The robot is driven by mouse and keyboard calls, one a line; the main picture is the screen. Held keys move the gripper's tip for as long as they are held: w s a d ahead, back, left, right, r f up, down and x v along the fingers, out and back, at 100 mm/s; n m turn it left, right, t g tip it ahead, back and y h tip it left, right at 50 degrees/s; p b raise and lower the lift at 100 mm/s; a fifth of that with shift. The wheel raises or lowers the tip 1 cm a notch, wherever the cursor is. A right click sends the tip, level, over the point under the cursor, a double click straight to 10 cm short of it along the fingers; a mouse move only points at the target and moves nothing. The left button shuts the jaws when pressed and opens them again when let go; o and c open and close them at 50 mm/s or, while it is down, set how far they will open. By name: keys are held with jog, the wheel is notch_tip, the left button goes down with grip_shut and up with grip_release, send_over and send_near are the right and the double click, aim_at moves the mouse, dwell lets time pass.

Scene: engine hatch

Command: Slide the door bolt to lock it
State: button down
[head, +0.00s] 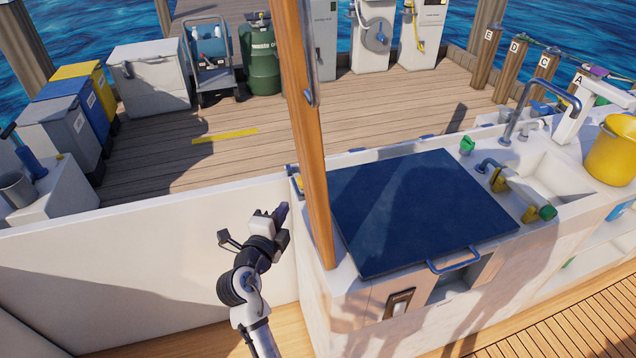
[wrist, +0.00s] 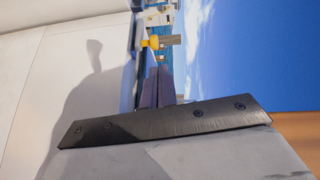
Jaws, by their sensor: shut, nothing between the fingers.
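My gripper (head: 282,212) is shut and empty in the head view, in front of the low white wall and left of the wooden door or post. It is apart from the wood. In the wrist view my dark fingers (wrist: 157,88) point up the picture. Beyond them is a small yellow and grey piece (wrist: 160,42); I cannot tell whether it is the bolt. The tall brown wooden door or post (head: 312,150) shows nearly edge-on in the head view, with a metal fitting (head: 309,85) high on its right side. No bolt is clearly recognisable.
A dark blue hatch lid (head: 420,208) with a blue handle (head: 454,259) covers the counter right of the wood. A sink (head: 545,180) and yellow bucket (head: 612,150) stand farther right. The low white wall (head: 150,265) runs left, with bins and a deck behind it.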

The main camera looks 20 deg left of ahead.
jog(key=shift+d+f+m+h, duration=0.3)
jog(key=shift+d+f, duration=0.05)
jog(key=shift+d, duration=0.25)
jog(key=w+p, duration=0.1)
jog(key=w, duration=0.2)
jog(key=w+p, duration=0.2)
jog(key=w, duration=0.1)
jog(key=w+p, duration=0.1)
jog(key=w, duration=0.2)
jog(key=shift+d+f, duration=0.2)
jog(key=shift+f, duration=0.1)
jog(key=shift+w+f+p, duration=0.2)
jog(key=shift+w+p, duration=0.1)
jog(key=shift+w, duration=0.25)
